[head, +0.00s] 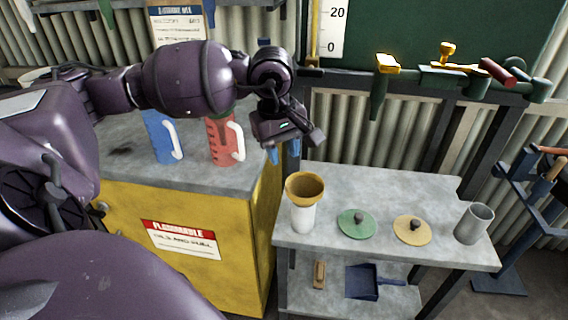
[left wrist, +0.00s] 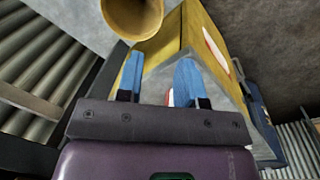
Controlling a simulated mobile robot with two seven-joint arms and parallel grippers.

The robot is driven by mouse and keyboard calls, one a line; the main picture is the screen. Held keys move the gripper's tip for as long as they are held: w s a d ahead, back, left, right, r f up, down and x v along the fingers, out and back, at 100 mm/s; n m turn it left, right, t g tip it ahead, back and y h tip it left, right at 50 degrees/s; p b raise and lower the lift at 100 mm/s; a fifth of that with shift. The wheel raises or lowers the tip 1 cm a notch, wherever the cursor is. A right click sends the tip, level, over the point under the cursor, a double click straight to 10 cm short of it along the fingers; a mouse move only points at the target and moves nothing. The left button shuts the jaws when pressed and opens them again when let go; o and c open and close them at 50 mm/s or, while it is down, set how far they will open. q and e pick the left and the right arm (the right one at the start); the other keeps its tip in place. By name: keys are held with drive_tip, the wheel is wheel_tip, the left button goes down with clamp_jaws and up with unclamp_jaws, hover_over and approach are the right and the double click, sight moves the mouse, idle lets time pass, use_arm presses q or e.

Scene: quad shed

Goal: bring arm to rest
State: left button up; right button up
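My left arm reaches in from the left in the head view, over the yellow cabinet. My left gripper (head: 282,155) points down near the cabinet's right edge, behind and above the funnel. In the left wrist view its two blue fingers (left wrist: 158,78) stand apart with a gap, and I see nothing held between them. A tan funnel (head: 305,186) sits on a white bottle (head: 302,218) on the grey cart, apart from the gripper. The funnel also shows at the top of the left wrist view (left wrist: 133,14). My right gripper is not in view.
The yellow cabinet (head: 180,260) carries a blue jug (head: 160,137) and a red jug (head: 220,140) under my forearm. The cart (head: 355,183) also holds a green lid (head: 352,225), a yellow lid (head: 405,233) and a grey cup (head: 474,225). A dustpan (head: 362,282) lies below.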

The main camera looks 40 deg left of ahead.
use_arm(q)
drive_tip(key=shift+r, duration=0.45)
